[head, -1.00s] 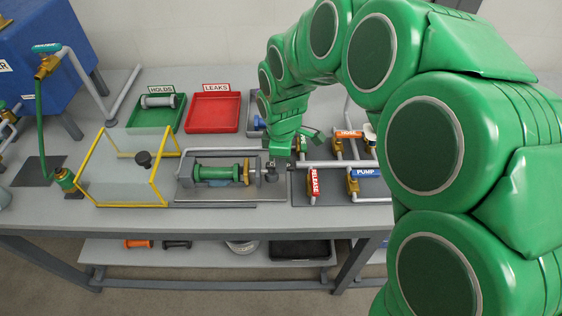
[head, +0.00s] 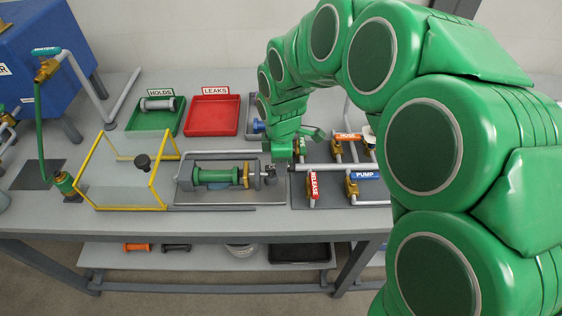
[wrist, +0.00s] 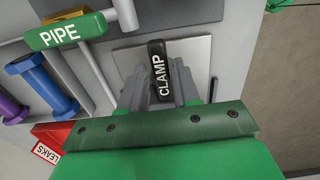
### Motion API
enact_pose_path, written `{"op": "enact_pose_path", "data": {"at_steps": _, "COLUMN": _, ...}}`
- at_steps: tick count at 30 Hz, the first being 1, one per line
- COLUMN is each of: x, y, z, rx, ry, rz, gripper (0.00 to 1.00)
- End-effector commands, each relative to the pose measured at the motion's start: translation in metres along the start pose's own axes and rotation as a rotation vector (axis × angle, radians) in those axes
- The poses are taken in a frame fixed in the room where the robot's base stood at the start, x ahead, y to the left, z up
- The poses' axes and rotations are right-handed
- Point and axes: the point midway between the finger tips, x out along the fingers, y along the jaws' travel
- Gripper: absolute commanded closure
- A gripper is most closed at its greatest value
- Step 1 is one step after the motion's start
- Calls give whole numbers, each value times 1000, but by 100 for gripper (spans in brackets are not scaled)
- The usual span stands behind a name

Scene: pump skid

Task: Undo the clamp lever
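The clamp lever (wrist: 159,70) is a black handle marked CLAMP, in the upper middle of the wrist view. The two grey fingers of my gripper (wrist: 160,84) lie along both sides of it with no clear gap, so they appear shut on it. In the head view my gripper (head: 279,158) is at the right end of the test fixture (head: 185,202). It largely hides the lever there. A green cylinder (head: 215,174) with a brass collar (head: 246,174) lies in the fixture.
A yellow-framed clear guard (head: 120,182) stands left of the fixture. PIPE (wrist: 66,31), HOSE (head: 349,135), PUMP (head: 365,175) and RELEASE (head: 313,186) valve handles are close by. A green HOLDS tray (head: 140,120) and red LEAKS tray (head: 212,116) are behind.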

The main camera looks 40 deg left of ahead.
Motion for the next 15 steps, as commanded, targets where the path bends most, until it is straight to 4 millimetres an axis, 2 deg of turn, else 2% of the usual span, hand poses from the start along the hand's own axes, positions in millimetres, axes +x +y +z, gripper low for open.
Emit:
{"op": "enact_pose_path", "data": {"at_steps": 8, "x": -1, "y": 0, "z": 0, "rx": 1, "ry": 0, "rz": -1, "gripper": 69}}
{"op": "enact_pose_path", "data": {"at_steps": 15, "x": -18, "y": 0, "z": 0, "rx": 1, "ry": 1, "rz": 0, "gripper": 69}}
